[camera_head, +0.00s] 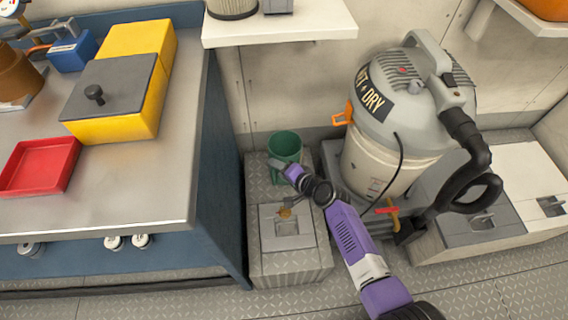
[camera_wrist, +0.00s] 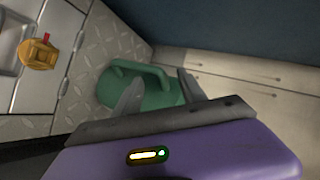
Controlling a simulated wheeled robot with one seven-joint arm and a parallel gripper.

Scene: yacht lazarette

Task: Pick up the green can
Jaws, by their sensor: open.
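The green can (camera_head: 285,146) stands on a grey diamond-plate locker top, between the blue cabinet and the vacuum. In the wrist view the green can (camera_wrist: 150,84) lies beyond my fingers, with a handle bar along its upper side and its lower part hidden by my gripper. My gripper (camera_wrist: 162,92) is open, its two fingers apart in front of the can. In the head view my gripper (camera_head: 283,167) is at the can's front side and covers part of it. I cannot tell whether the fingers touch the can.
A large wet-dry vacuum (camera_head: 400,120) with a hose stands close on the right. The blue cabinet (camera_head: 215,180) is close on the left. A white shelf (camera_head: 280,27) hangs above. A latch plate (camera_head: 287,227) is in the locker top (camera_head: 290,265) in front.

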